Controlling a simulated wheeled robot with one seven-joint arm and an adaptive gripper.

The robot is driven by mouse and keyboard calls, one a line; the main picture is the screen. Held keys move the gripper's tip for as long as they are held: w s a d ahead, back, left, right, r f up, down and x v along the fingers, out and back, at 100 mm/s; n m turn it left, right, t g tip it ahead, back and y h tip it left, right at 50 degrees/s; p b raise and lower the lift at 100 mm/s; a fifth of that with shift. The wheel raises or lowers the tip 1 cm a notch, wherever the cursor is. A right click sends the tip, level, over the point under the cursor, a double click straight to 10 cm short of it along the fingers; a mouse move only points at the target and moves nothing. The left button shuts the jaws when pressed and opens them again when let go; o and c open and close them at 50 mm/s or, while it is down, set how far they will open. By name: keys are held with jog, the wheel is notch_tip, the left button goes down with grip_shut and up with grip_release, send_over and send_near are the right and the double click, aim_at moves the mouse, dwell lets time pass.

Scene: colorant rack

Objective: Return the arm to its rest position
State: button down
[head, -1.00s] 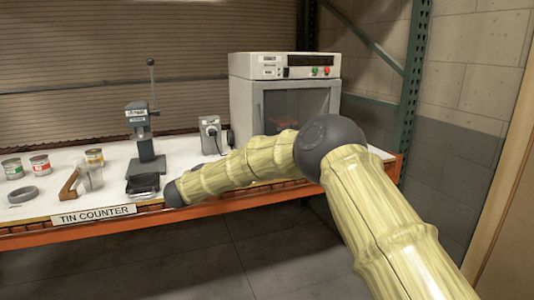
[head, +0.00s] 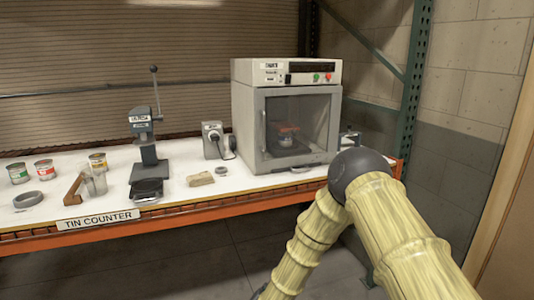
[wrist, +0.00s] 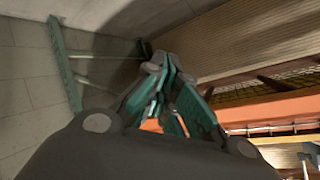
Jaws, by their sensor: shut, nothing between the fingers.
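My arm shows at the right of the head view, bent at a dark round elbow joint, with its forearm running down and out at the bottom edge. My gripper is out of the head view. In the wrist view my gripper (wrist: 172,125) points up the middle, its dark and green fingers drawn together with nothing held. Past the fingers are the orange shelf beam (wrist: 270,110) and a grey block wall (wrist: 35,90).
The white counter (head: 215,190) bears tins (head: 44,170), a press (head: 147,165), a tan block (head: 200,179), a small ring (head: 222,172) and a glass-doored cabinet (head: 292,125) with something inside. A green rack post (head: 410,90) stands right of it. Floor before the counter is open.

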jog(key=s+d+f+n+g, duration=0.15)
jog(key=s+d+f, duration=0.25)
jog(key=s, duration=0.4)
jog(key=s+d+f+n+g+p, duration=0.1)
jog(key=s+d+f+g, duration=0.3)
jog(key=s, duration=0.4)
jog(key=s+d+f+n+g, duration=0.1)
jog(key=s+d+f+n, duration=0.1)
jog(key=s+d+f, duration=0.45)
jog(key=s+d+r+g, duration=0.1)
jog(key=s+d+g, duration=0.1)
jog(key=s, duration=0.7)
jog(key=s+d+r+n+g+p, duration=0.1)
jog(key=s+d, duration=0.3)
jog(key=s, duration=0.5)
jog(key=s+d+r+n+g, duration=0.1)
jog(key=s+d+r+g, duration=0.1)
jog(key=s, duration=0.6)
jog(key=shift+s+d+g, duration=0.35)
jog(key=shift+s+d, duration=0.05)
jog(key=shift+d, duration=0.2)
